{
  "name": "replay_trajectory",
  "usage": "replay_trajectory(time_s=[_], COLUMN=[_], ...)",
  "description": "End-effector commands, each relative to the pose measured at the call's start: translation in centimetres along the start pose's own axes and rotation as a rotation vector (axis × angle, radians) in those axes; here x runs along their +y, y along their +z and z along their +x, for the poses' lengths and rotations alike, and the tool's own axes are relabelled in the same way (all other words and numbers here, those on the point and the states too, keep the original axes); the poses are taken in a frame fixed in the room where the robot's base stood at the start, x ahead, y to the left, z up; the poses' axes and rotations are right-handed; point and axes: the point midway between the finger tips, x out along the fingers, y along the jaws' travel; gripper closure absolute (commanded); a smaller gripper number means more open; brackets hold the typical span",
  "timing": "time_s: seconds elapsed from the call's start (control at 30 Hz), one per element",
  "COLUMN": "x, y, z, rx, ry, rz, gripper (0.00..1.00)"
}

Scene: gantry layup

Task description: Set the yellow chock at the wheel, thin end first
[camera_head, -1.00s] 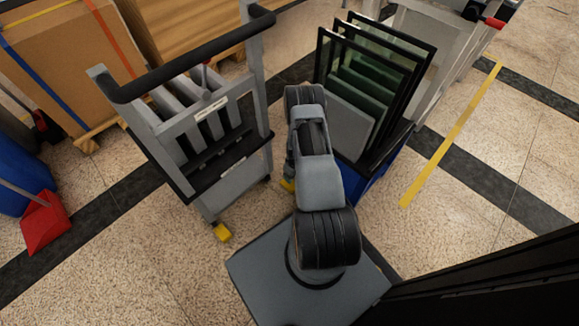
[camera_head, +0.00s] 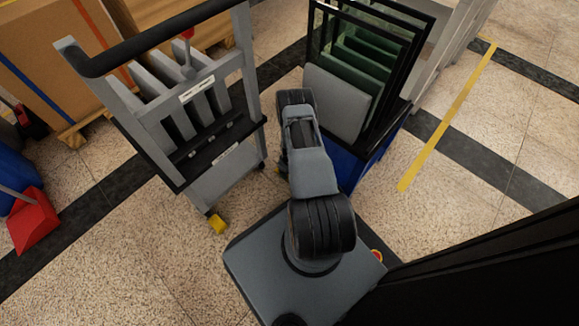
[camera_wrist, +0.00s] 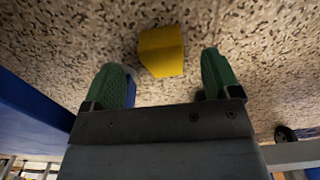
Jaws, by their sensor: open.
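A yellow chock (camera_wrist: 160,50) lies on the speckled floor in the wrist view, just beyond and between the fingertips of my gripper (camera_wrist: 162,62). The green fingers are apart with nothing held between them. Which end of the chock is thin is not clear. A dark wheel (camera_wrist: 285,133) shows at the right of the wrist view, apart from the chock. In the head view my arm hides the gripper and the floor beneath it. A yellow block (camera_head: 218,225) is at the near foot of the grey cart (camera_head: 215,180).
A rack of dark-framed glass panels (camera_head: 365,75) on a blue base (camera_head: 345,165) stands close to the right of my arm. A red dustpan (camera_head: 33,220) and boxed pallets are at the left. Open floor (camera_head: 120,265) lies at the lower left.

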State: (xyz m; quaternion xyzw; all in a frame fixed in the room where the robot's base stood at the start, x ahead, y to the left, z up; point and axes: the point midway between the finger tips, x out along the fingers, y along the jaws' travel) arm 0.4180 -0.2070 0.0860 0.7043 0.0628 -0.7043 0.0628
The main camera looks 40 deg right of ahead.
Motion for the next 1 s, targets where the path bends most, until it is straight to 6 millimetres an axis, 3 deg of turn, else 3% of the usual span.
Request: replay_trajectory(time_s=[0.1, 0.33, 0.87, 1.0], x=[0.0, 0.0, 0.0, 0.0], y=[0.0, 0.0, 0.0, 0.0], z=[2.2, 4.3, 5.0, 5.0], rx=[-0.001, 0.000, 0.000, 0.000], ry=[-0.001, 0.000, 0.000, 0.000], rz=[0.000, 0.000, 0.000, 0.000], gripper=[0.17, 0.17, 0.17, 0.29])
